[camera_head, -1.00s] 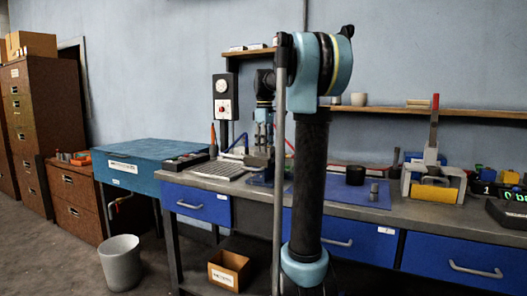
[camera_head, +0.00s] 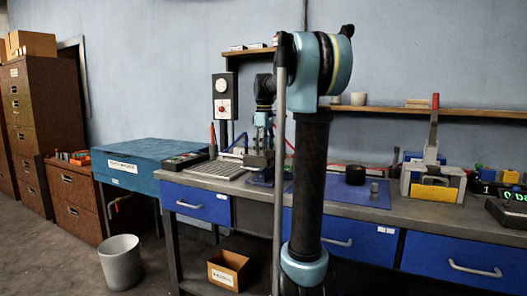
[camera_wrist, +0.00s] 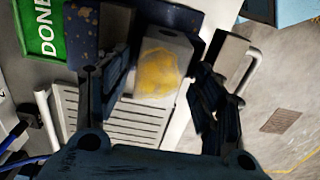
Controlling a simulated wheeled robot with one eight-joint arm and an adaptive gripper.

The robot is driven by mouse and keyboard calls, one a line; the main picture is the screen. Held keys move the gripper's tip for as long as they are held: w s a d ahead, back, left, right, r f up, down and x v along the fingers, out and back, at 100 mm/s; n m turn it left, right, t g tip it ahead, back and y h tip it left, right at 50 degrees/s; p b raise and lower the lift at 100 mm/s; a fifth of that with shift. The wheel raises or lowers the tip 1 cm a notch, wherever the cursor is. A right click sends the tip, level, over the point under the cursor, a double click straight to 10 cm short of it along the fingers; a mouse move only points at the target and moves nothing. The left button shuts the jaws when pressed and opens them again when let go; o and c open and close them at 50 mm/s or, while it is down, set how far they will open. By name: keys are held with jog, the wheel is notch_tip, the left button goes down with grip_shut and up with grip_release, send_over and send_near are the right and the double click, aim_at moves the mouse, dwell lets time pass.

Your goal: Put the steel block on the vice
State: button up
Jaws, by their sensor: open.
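My gripper (camera_wrist: 158,68) is open in the wrist view, one dark finger on each side of a pale grey block with a worn yellow patch (camera_wrist: 160,66). It looks like the steel block; I cannot tell whether either finger touches it. A dark blue speckled body (camera_wrist: 110,22) beside and behind it looks like part of the vice. In the head view my gripper (camera_head: 260,146) points down over the bench at a blue base (camera_head: 262,181), probably the vice. The block cannot be made out there, and my arm hides part of this area.
A grey slotted plate (camera_head: 216,170) lies left of the gripper and also shows in the wrist view (camera_wrist: 120,118). A green DONE sign (camera_wrist: 42,32) is nearby. A blue mat (camera_head: 340,193) bears a dark cylinder (camera_head: 355,175) and a small grey one (camera_head: 375,188).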

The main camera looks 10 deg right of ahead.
notch_tip(320, 180, up, 12)
dwell(0.6)
jog(key=shift+s, duration=0.1)
jog(key=s+f+m+t, duration=0.1)
jog(key=s+f+m, duration=0.4)
jog(key=s+f, duration=1.2)
jog(key=s+f+m+t, duration=0.1)
jog(key=s+f+m, duration=0.4)
jog(key=s+f, duration=1.2)
notch_tip(320, 180, down, 7)
jog(key=shift+s+r+m, duration=0.1)
jog(key=shift+s+m, duration=0.2)
jog(key=shift+w+f, duration=0.2)
jog(key=shift+w, duration=0.25)
